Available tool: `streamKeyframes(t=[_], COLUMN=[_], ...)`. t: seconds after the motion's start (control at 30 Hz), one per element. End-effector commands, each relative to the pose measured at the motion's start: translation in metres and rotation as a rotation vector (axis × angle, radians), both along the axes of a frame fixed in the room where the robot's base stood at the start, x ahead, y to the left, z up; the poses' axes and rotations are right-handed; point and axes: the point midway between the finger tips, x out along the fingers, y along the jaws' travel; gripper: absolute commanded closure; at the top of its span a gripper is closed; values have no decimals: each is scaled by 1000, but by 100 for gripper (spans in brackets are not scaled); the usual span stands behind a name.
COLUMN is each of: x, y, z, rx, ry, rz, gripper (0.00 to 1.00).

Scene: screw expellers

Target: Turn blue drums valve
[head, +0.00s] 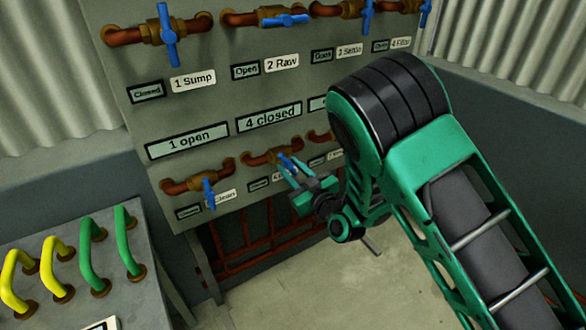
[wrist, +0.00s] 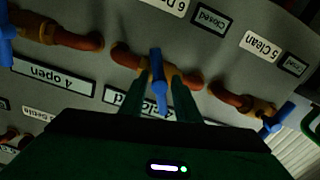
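A blue valve handle (head: 284,160) sits on the middle copper pipe of the panel's lower row. It also shows in the wrist view (wrist: 157,66), upside down, pointing along the fingers. A label beginning with "6" (wrist: 180,6) is beside it, cut off by the frame; the word "drums" is not readable. My gripper (head: 289,172) reaches the valve from the right. In the wrist view its fingers (wrist: 160,98) stand on either side of the handle with gaps visible, so it looks open around it. The handle's end is partly hidden between the fingers in the head view.
The 5 Clean valve (head: 208,193) is close on the left. The 1 Sump valve (head: 168,35) and several others line the upper row. Signs reading "1 open" (head: 188,138) and "4 closed" (head: 269,116) lie between. Yellow and green handles stand on a grey bench (head: 150,235).

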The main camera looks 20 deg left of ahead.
Motion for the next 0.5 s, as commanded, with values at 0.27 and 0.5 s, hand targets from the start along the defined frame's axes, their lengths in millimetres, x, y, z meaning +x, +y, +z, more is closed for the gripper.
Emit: streamKeyframes(t=[0.27, 0.5], x=[1, 1], y=[3, 2], z=[3, 3], rx=[2, 2], ry=[-4, -4], rz=[1, 1], gripper=[71, 87])
